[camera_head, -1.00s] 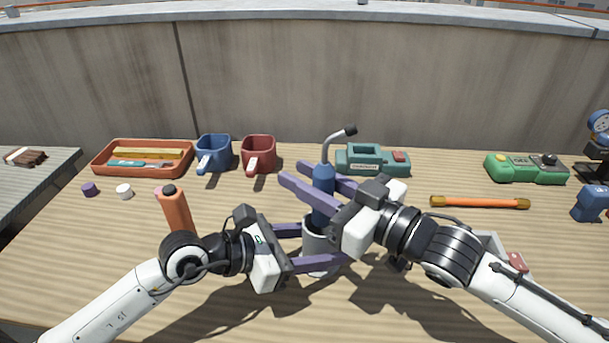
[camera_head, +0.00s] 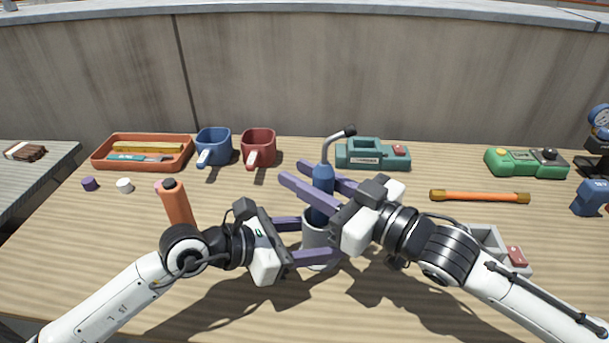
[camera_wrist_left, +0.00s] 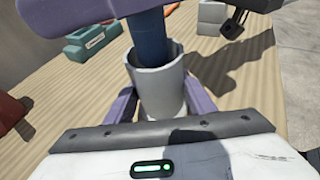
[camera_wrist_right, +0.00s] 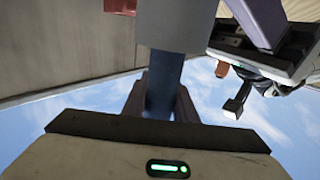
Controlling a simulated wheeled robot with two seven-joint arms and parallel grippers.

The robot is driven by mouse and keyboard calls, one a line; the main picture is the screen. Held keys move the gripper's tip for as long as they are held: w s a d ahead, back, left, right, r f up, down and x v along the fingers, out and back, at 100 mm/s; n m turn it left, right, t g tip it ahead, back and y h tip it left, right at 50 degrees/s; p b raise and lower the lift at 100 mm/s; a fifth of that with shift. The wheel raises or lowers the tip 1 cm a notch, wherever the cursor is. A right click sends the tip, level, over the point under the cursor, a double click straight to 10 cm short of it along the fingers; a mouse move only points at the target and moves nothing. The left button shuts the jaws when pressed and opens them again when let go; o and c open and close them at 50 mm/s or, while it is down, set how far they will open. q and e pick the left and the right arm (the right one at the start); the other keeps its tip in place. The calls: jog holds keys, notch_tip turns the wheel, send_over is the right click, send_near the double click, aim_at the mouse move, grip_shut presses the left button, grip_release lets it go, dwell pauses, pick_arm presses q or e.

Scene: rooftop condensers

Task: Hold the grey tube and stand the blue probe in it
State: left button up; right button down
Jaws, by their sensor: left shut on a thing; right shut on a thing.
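The grey tube (camera_head: 314,232) stands upright on the table, and my left gripper (camera_head: 316,240) is shut on it from the left. The tube also shows in the left wrist view (camera_wrist_left: 158,88). The blue probe (camera_head: 323,180) is upright with a bent grey stem and black tip on top. Its lower end is inside the tube's mouth, seen in the left wrist view (camera_wrist_left: 150,42). My right gripper (camera_head: 318,192) is shut on the probe just above the tube. How deep the probe sits is hidden by the tube wall.
An orange bottle (camera_head: 177,203) stands by my left arm. Behind are an orange tray (camera_head: 143,168), a blue mug (camera_head: 214,146), a red mug (camera_head: 259,147) and a teal device (camera_head: 372,155). An orange rod (camera_head: 480,197) and green box (camera_head: 526,163) lie right. A grey tray (camera_head: 487,237) is partly behind my right arm.

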jog(key=shift+f, duration=0.15)
jog(key=shift+f, duration=0.4)
jog(key=shift+f, duration=0.1)
jog(key=c, duration=1.4)
grip_release()
jog(key=shift+f, duration=0.1)
jog(key=shift+o, duration=0.2)
jog(key=v, duration=1.2)
